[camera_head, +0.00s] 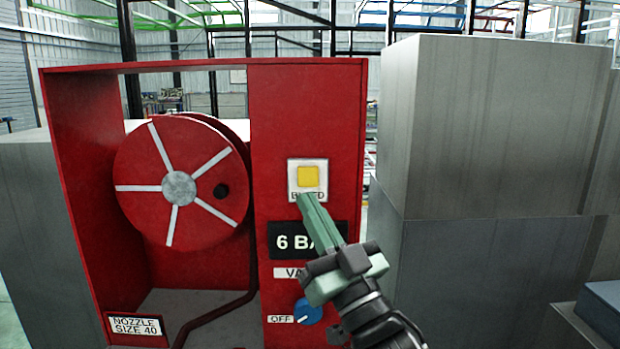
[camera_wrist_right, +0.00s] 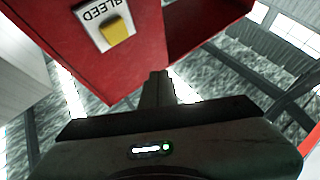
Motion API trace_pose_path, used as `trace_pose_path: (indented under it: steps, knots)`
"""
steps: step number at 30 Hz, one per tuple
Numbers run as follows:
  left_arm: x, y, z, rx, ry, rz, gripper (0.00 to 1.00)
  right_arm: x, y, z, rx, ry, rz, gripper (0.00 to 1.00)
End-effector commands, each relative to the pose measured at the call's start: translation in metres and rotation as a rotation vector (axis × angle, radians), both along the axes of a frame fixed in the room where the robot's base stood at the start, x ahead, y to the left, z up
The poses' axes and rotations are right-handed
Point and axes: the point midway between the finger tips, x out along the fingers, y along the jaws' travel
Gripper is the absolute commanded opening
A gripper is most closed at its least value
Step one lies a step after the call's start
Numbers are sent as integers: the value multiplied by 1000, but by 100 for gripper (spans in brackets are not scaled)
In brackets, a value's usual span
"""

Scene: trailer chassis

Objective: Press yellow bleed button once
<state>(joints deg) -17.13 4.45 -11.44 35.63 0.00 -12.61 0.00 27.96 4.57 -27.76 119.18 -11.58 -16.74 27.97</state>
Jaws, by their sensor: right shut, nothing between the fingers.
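The yellow bleed button (camera_head: 308,177) sits on a white plate on the red panel of the hose cabinet, above the label "BLEED". It also shows in the right wrist view (camera_wrist_right: 117,31) at the upper left, standing out from its plate. My right gripper (camera_head: 305,200) is shut and empty. In the head view its fingertips overlap the lower edge of the plate and cover part of the label, just below the button. In the wrist view the fingertips (camera_wrist_right: 160,74) are apart from the button. My left gripper is out of view.
The red cabinet holds a hose reel (camera_head: 180,188) at its left. Below the button are a black "6 BAR" display (camera_head: 290,241), partly hidden by my gripper, and a blue valve knob (camera_head: 308,311). Grey boxes (camera_head: 500,130) stand close at the right.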

Motion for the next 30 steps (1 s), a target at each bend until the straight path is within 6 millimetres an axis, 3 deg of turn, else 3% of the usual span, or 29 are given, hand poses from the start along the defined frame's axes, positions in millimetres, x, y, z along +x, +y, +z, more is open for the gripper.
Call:
trace_pose_path:
  steps: [14,30]
  knots:
    - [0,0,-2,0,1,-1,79,7,0,0,-1,-2,-1,0]
    - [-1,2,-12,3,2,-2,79,76,0,0,1,-1,0,0]
